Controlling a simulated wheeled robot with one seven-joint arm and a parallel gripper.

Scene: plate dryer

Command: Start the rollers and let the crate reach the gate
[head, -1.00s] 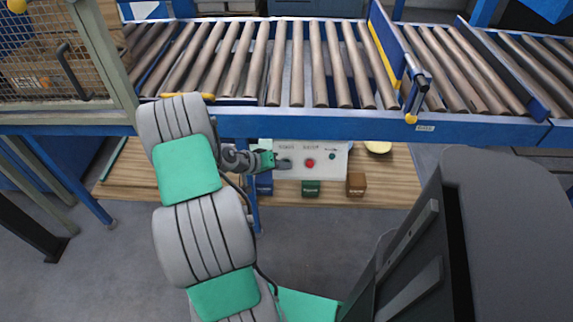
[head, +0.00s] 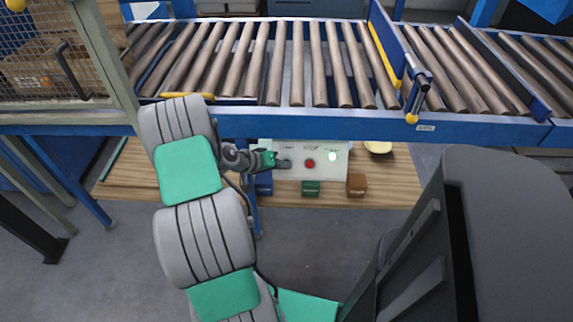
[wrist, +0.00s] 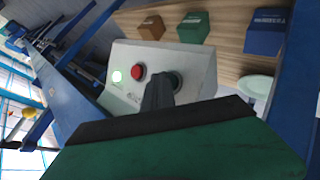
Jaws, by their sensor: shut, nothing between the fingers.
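The light grey control box (head: 300,146) stands on the wooden shelf below the conveyor. It has a red button (head: 309,163) and a lamp (head: 332,155) that glows pale green. My gripper (head: 284,163) is shut and empty at the left part of the box. In the wrist view its fingertips (wrist: 160,84) are at a dark green button (wrist: 175,80) and partly cover it; contact cannot be told. The rollers (head: 295,62) run across the top, and a blue gate-like plate with a yellow edge (head: 382,48) crosses them. A brown crate-like shape (head: 50,75) shows behind mesh at left.
A blue box (head: 264,185), a green box (head: 310,188) and a brown box (head: 356,185) sit in front of the control box. The blue conveyor beam (head: 460,129) runs above the shelf.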

